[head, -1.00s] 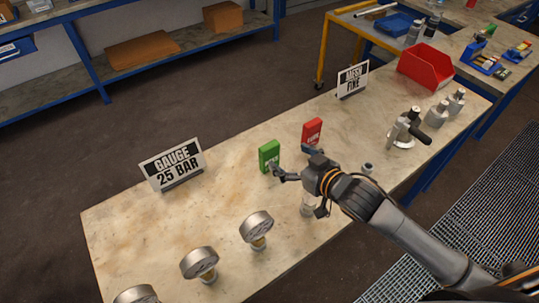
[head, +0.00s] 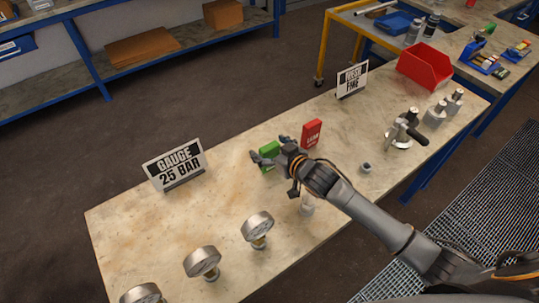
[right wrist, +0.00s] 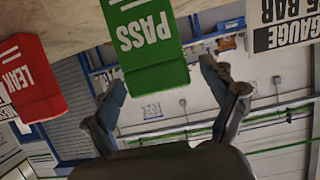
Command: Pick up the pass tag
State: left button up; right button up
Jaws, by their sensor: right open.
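The green pass tag (head: 268,151) stands on the table and is partly hidden behind my right gripper (head: 268,150) in the head view. In the right wrist view the pass tag (right wrist: 148,45) shows its white PASS lettering upside down. My right gripper (right wrist: 168,95) is open there, with one finger on either side of the tag's near end. I cannot tell whether the fingers touch it. My left gripper is not in view.
The red leak tag (head: 312,134) stands just right of the pass tag, and also shows in the right wrist view (right wrist: 30,75). A gauge sign (head: 174,165) stands to the left. Several pressure gauges line the front, including one gauge (head: 257,227). A red bin (head: 425,66) is at the back right.

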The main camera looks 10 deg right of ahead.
jog(key=c, duration=1.1)
jog(key=shift+r, duration=0.2)
